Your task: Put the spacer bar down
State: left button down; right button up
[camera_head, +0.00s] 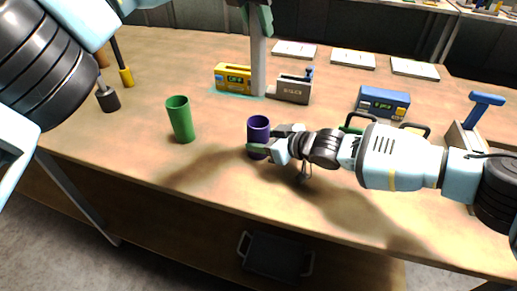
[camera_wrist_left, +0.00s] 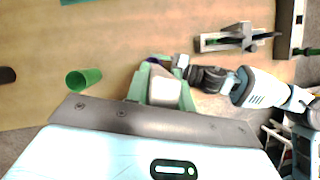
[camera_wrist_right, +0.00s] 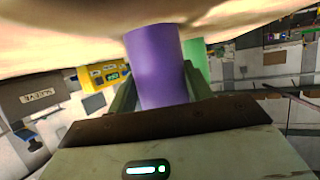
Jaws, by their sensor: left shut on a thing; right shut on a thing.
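My left gripper (camera_head: 257,20) is at the top of the head view, its green fingers shut on the pale grey spacer bar (camera_head: 258,65). The bar hangs down, upright in the picture, and its lower end overlaps the gap between a yellow device and a grey box. I cannot tell whether that end touches anything. In the left wrist view the bar (camera_wrist_left: 166,92) shows as a pale block between the fingers. My right gripper (camera_head: 268,148) is shut on a purple cup (camera_head: 258,124) over the front middle of the table. The purple cup (camera_wrist_right: 157,65) fills the space between the right fingers.
A green cup (camera_head: 181,120) stands left of the purple one. Behind are the yellow device (camera_head: 233,78), the grey DISCS box (camera_head: 293,90) and a blue device (camera_head: 383,102). White plates (camera_head: 353,59) lie at the back. A blue-handled tool (camera_head: 484,108) stands at right.

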aim_at(256, 96)
pick_arm(q)
notch_tip(256, 96, down, 18)
jog(key=shift+r, duration=0.1)
dwell(0.7)
jog(key=c, duration=1.2)
grip_release()
jog(key=shift+f, duration=0.25)
jog(key=v, duration=1.2)
jog(key=shift+r, duration=0.15)
